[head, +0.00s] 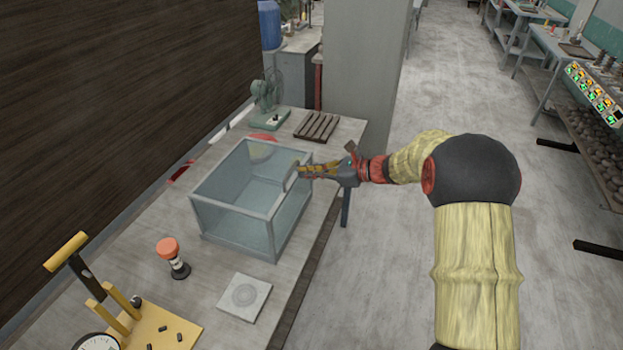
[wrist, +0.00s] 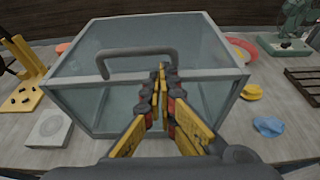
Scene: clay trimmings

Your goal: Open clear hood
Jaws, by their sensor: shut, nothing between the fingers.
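The clear hood (head: 236,222) is a glass-walled box with a grey frame on the table, and its lid lies flat across the top. It also shows in the wrist view (wrist: 85,105), with a grey bar handle (wrist: 137,54) on the lid's near edge. My gripper (head: 300,170) reaches in from the right at the hood's handle side.
A green fan (head: 268,98) and a slatted rack (head: 317,126) stand behind the hood. An orange-topped tool (head: 173,256), a white plate (head: 244,297) and a yellow press (head: 150,330) are in front. Blue (wrist: 268,126) and yellow (wrist: 251,91) pieces lie right of the hood.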

